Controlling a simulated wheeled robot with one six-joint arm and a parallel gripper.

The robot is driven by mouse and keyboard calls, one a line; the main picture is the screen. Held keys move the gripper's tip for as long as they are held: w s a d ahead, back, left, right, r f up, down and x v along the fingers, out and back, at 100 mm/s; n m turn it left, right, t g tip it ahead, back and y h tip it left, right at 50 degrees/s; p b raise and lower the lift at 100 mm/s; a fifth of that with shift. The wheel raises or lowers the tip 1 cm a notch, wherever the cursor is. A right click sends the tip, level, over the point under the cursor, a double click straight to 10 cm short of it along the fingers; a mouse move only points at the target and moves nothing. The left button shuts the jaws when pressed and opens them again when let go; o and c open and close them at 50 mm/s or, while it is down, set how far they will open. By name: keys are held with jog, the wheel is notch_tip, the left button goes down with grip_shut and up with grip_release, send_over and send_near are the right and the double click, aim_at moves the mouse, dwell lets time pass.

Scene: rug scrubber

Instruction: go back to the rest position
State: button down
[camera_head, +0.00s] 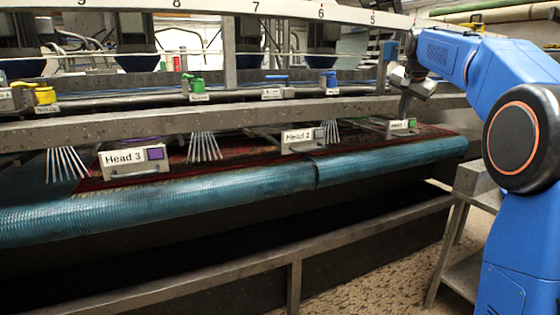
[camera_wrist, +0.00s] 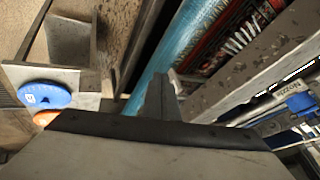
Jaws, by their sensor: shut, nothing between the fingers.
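My gripper (camera_head: 404,112) is at the right end of the scrubber, in front of its grey front rail and above the small box at the far right. In the wrist view my gripper (camera_wrist: 160,90) has its fingers together, with nothing between them. The blue roller (camera_wrist: 175,50) and the red rug edge pass beyond the fingertips. My blue arm reaches in from the right of the head view.
The rug scrubber's rail (camera_head: 200,119) runs across, above boxes marked Head 3 (camera_head: 125,158) and Head 2 (camera_head: 302,140). Valves with yellow (camera_head: 45,96), green (camera_head: 197,85) and blue (camera_head: 328,79) handles sit behind. A blue disc (camera_wrist: 44,94) lies on a grey surface.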

jog(key=s+a+f+n, duration=0.2)
jog(key=s+a, duration=0.1)
jog(key=s, duration=0.5)
jog(key=s+a+f+n, duration=0.1)
jog(key=s+a+f, duration=0.15)
jog(key=s, duration=0.45)
jog(key=s+a+f+n, duration=0.2)
jog(key=s+a+f, duration=0.1)
jog(key=s+f, duration=0.6)
jog(key=s+a+f+n+g+y, duration=0.1)
jog(key=s+a+f+n, duration=0.1)
jog(key=s+f, duration=0.7)
jog(key=s+a+f+n+g, duration=0.1)
jog(key=s+a+f+n, duration=0.2)
jog(key=s+f, duration=0.7)
jog(key=s, duration=0.9)
jog(key=shift+a+y, duration=0.3)
jog(key=shift+a, duration=0.05)
jog(key=shift+s+d, duration=0.1)
